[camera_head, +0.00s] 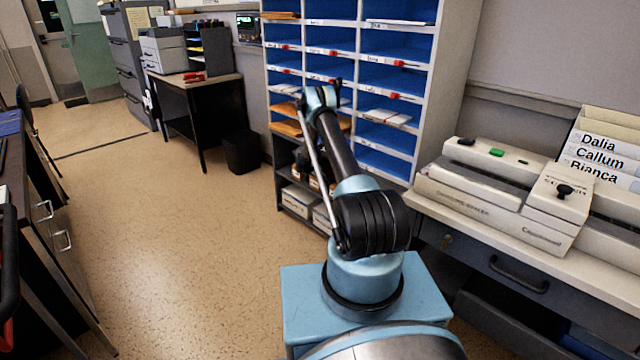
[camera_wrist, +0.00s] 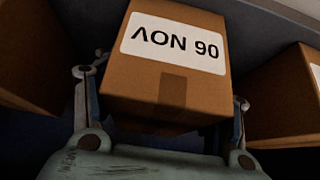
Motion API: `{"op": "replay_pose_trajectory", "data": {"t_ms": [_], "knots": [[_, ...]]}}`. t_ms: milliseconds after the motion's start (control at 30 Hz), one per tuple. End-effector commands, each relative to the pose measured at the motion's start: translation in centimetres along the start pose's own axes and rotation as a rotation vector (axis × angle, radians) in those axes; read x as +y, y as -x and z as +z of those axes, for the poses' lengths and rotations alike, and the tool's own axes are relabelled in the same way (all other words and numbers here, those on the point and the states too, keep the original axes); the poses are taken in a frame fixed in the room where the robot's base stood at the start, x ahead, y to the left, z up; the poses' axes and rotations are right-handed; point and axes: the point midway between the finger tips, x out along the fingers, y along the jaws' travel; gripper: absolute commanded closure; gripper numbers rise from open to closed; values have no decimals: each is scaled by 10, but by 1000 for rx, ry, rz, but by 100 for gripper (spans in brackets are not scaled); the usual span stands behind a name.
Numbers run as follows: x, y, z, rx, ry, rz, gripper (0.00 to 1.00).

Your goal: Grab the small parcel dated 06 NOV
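In the wrist view a small brown cardboard parcel (camera_wrist: 168,88) fills the middle. Its white label reads 06 NOV, upside down in this picture. My gripper (camera_wrist: 166,112) has its two fingers spread wide, one on each side of the parcel. The fingers are very close to its sides; I cannot tell if either touches. In the head view my arm reaches toward the rack, and my gripper and this parcel are hidden behind it.
Other brown boxes stand close by on the left (camera_wrist: 45,55) and right (camera_wrist: 285,98) in the wrist view. The blue-lined pigeonhole rack (camera_head: 440,60) stands ahead. A counter at right bears a cream machine (camera_head: 480,195). The floor at left (camera_head: 150,240) is clear.

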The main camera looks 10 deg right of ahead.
Motion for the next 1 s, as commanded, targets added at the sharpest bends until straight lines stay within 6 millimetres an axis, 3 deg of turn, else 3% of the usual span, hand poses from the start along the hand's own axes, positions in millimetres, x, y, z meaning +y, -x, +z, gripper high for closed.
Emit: {"op": "replay_pose_trajectory", "data": {"t_ms": [567,767,1000], "knots": [[0,7,-2,0,1,0,69],[-1,27,31,0,4,-2,69],[-1,60,82,0,4,-2,69]]}}
